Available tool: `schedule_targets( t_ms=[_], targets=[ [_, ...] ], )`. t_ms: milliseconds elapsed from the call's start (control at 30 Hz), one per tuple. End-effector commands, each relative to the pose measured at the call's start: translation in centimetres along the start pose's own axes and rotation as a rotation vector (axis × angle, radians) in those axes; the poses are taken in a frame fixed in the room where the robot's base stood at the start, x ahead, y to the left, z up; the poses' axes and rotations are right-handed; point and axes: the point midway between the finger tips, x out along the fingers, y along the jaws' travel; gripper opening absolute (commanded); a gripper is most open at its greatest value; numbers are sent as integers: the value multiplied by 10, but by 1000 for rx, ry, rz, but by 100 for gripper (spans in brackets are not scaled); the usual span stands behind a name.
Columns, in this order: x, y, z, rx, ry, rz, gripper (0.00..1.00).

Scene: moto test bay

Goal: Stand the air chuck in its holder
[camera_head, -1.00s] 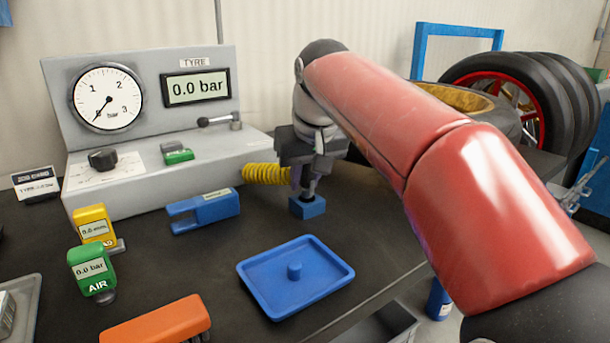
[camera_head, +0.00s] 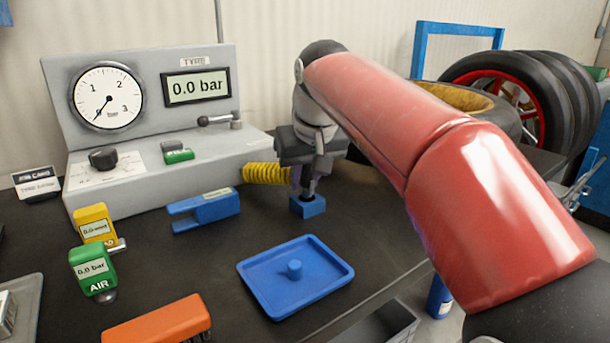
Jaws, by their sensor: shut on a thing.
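My gripper (camera_head: 308,166) is shut on the air chuck (camera_head: 309,187), a slim grey metal piece that points down below the fingers. Its upper part is hidden by the fingers. A small blue block (camera_head: 308,208), which looks like the holder, stands on the dark bench directly under the chuck. The chuck's lower end meets the block's top in the picture. I cannot tell whether it is inside the block or just above it. A yellow coiled hose (camera_head: 267,173) runs from the grey test unit towards the gripper.
The grey test unit (camera_head: 150,190) with dial and display stands behind left. A blue forked piece (camera_head: 204,210), a blue tray (camera_head: 252,291) with a peg, and yellow (camera_head: 94,224), green (camera_head: 92,268) and orange (camera_head: 157,320) items lie left and in front. Tyres (camera_head: 560,100) stand at back right.

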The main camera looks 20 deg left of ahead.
Motion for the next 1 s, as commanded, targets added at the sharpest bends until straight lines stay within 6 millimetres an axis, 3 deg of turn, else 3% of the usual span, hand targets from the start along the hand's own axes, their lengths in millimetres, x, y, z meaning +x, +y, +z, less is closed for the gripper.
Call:
schedule_targets(
  t_ms=[1000],
  targets=[
    [7, 0, 3, 0, 0, 0, 0]
  ],
)
